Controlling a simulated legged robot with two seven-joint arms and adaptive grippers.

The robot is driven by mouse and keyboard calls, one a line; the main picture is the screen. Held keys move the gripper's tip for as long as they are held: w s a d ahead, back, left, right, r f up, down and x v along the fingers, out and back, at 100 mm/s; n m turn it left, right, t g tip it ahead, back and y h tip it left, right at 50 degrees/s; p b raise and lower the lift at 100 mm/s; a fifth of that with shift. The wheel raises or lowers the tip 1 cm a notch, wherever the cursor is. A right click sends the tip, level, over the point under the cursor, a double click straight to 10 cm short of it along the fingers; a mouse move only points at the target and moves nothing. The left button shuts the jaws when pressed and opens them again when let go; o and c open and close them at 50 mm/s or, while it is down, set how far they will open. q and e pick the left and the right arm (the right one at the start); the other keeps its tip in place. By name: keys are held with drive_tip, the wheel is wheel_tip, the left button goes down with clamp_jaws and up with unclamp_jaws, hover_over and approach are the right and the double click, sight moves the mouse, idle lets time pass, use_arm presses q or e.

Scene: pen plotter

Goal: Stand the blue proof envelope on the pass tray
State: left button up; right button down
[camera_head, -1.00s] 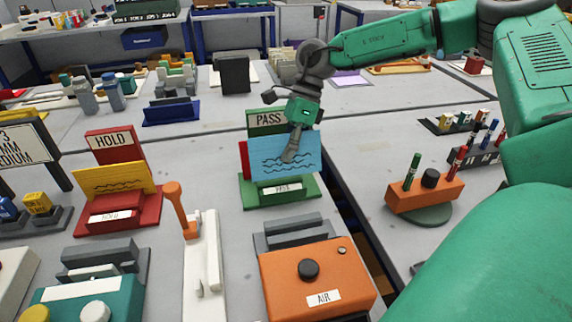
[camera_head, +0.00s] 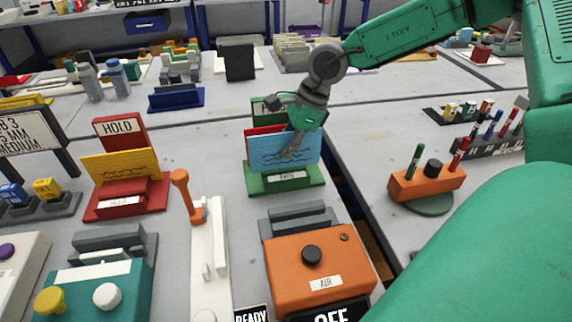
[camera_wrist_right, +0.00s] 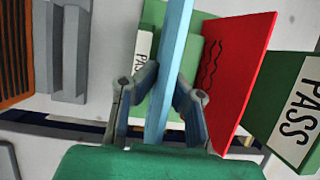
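The blue proof envelope (camera_head: 270,153) with dark wavy lines stands nearly upright at the green pass tray (camera_head: 257,183). Its lower edge is behind the tray's front label block; whether it rests on the tray floor is hidden. My right gripper (camera_head: 293,147) is shut on the envelope from above. In the right wrist view the fingers (camera_wrist_right: 166,84) lie on both faces of the blue envelope (camera_wrist_right: 171,45), which shows edge-on. A red envelope (camera_wrist_right: 238,75) stands just beside it, on the same tray; its edge shows behind the blue one in the head view. My left gripper is not in view.
The red hold tray (camera_head: 150,200) with a yellow envelope (camera_head: 122,165) is left. An orange AIR box (camera_head: 318,265) and a grey rack (camera_head: 298,217) are in front. An orange pen holder (camera_head: 427,184) stands right, across a gap. Bare table lies between the hold and pass trays.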

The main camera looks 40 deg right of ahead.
sight(283, 168)
wheel_tip(283, 168, down, 4)
drive_tip(key=shift+f+b, duration=0.1)
drive_tip(key=shift+b, duration=0.45)
drive_tip(key=c, duration=1.7)
unclamp_jaws()
drive_tip(key=p+v, duration=0.3)
drive_tip(key=v, duration=0.9)
drive_tip(key=shift+s+a+p, duration=0.1)
drive_tip(key=shift+a+p, duration=0.05)
drive_tip(key=shift+p, duration=0.25)
